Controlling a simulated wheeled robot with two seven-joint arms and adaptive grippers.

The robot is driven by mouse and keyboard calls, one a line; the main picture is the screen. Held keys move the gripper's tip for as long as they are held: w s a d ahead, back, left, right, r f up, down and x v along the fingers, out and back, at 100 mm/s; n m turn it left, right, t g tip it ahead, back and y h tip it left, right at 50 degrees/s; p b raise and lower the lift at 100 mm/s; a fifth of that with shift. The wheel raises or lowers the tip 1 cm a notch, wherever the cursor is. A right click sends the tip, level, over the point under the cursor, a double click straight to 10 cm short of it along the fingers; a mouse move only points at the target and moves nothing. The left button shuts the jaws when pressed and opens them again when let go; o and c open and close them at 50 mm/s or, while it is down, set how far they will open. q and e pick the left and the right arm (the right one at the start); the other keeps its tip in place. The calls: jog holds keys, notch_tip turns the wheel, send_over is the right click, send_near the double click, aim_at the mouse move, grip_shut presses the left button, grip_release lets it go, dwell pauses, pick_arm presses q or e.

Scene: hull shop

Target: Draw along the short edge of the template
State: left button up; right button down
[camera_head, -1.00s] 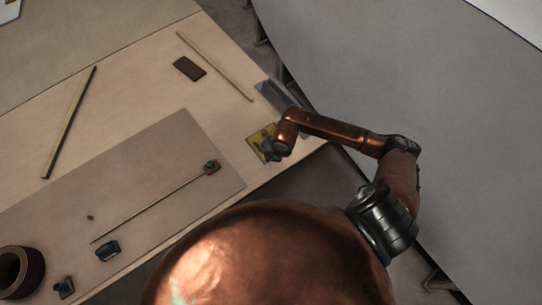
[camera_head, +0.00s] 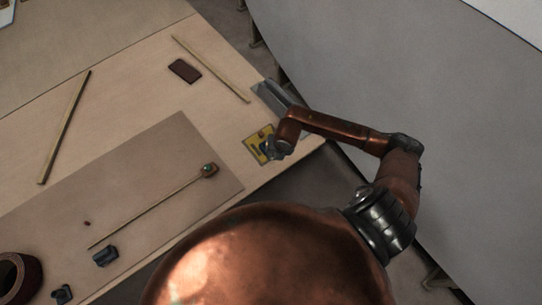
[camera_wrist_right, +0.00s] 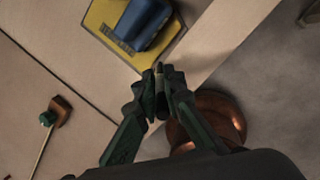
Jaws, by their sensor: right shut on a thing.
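A flat brown panel, likely the template (camera_head: 150,160), lies on the pale table in the head view. Its short edge faces my right arm. My right gripper (camera_head: 272,152) is over the table's near right part, beside a yellow card. In the wrist view my right gripper (camera_wrist_right: 160,78) is shut on a small pale-tipped thing (camera_wrist_right: 159,68), mostly hidden by the fingers. The yellow card (camera_wrist_right: 100,20) lies just beyond the fingertips, with a blue block (camera_wrist_right: 143,22) on it. My left gripper is not in view.
A thin rod with a green-topped brown block (camera_head: 209,170) lies on the panel. Dark blue blocks (camera_head: 105,256) and a brown ring (camera_head: 12,275) are near the front left. A dark brown block (camera_head: 185,70) and strips (camera_head: 65,125) lie farther back. A grey curved hull (camera_head: 400,70) stands right.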

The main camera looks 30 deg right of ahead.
jog(key=shift+d, duration=0.15)
jog(key=shift+d, duration=0.45)
jog(key=shift+d, duration=0.1)
jog(key=shift+d, duration=0.4)
jog(key=shift+d, duration=0.1)
jog(key=shift+d, duration=0.45)
jog(key=shift+w+d, duration=0.1)
jog(key=shift+d, duration=0.05)
jog(key=shift+d+b, duration=0.35)
jog(key=shift+d, duration=0.05)
jog(key=shift+w+d, duration=0.1)
jog(key=shift+d, duration=0.4)
